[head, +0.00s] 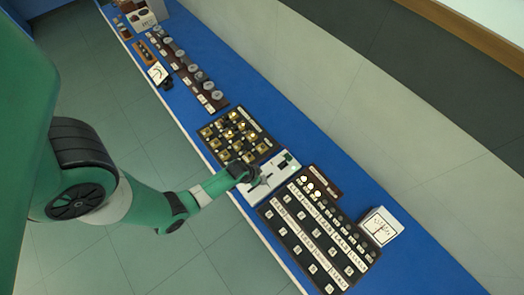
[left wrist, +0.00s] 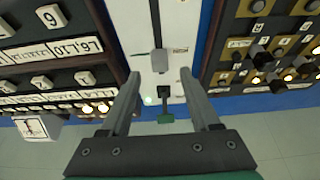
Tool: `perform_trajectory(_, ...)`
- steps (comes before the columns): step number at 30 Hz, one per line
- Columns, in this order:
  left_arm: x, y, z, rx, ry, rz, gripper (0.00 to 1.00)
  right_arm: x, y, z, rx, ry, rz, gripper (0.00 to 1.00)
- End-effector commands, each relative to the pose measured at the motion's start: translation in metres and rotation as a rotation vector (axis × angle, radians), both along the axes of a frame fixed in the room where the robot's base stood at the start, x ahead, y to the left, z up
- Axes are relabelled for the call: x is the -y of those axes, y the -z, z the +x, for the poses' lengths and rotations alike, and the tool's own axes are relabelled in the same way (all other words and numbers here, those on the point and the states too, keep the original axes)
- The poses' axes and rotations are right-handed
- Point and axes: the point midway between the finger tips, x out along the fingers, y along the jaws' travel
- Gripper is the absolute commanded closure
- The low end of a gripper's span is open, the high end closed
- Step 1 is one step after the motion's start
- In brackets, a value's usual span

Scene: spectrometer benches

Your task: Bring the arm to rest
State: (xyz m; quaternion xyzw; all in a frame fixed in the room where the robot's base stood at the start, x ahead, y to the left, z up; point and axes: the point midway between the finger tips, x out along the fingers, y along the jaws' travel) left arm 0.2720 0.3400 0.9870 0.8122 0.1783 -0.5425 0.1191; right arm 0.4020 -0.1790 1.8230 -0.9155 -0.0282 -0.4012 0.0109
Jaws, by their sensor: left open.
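My left arm comes in from the left in the head view. Its gripper (head: 258,181) is over the white panel (head: 283,178) on the blue bench. In the left wrist view, the open gripper (left wrist: 161,76) has its two fingers apart on either side of the white panel (left wrist: 182,35). A grey block (left wrist: 159,61) on a dark slot shows between the fingertips, and I see no contact with it. A small green piece (left wrist: 165,118) and a lit greenish spot lie nearer the panel's end. My right gripper is in neither view.
A dark board with label tiles and lamps (head: 318,240) is beside the panel, with a white dial (head: 380,226) near it. A board of brass-coloured blocks (head: 236,136) is on the other side. Grey round knobs line the blue bench (head: 290,125) farther up. The tiled floor (head: 225,240) is clear.

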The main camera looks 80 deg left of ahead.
Motion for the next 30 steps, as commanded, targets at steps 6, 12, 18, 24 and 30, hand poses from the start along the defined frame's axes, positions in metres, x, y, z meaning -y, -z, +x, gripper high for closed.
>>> perform_trajectory(6, 0.004, -0.026, -0.009, 0.0, 0.0, 0.0, 0.38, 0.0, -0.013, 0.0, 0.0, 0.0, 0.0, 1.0)
perform_trajectory(12, 0.004, -0.025, -0.01, 0.0, 0.0, 0.0, 0.38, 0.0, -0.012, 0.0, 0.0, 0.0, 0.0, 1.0)
perform_trajectory(18, 0.004, -0.025, -0.01, 0.0, 0.0, 0.0, 0.38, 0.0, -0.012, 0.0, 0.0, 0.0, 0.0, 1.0)
perform_trajectory(24, 0.006, -0.025, -0.009, 0.0, 0.005, 0.0, 0.38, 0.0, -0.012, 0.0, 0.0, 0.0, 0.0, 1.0)
perform_trajectory(30, 0.005, -0.063, 0.06, 0.103, 0.094, 0.05, 0.38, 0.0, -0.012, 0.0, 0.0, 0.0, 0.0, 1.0)
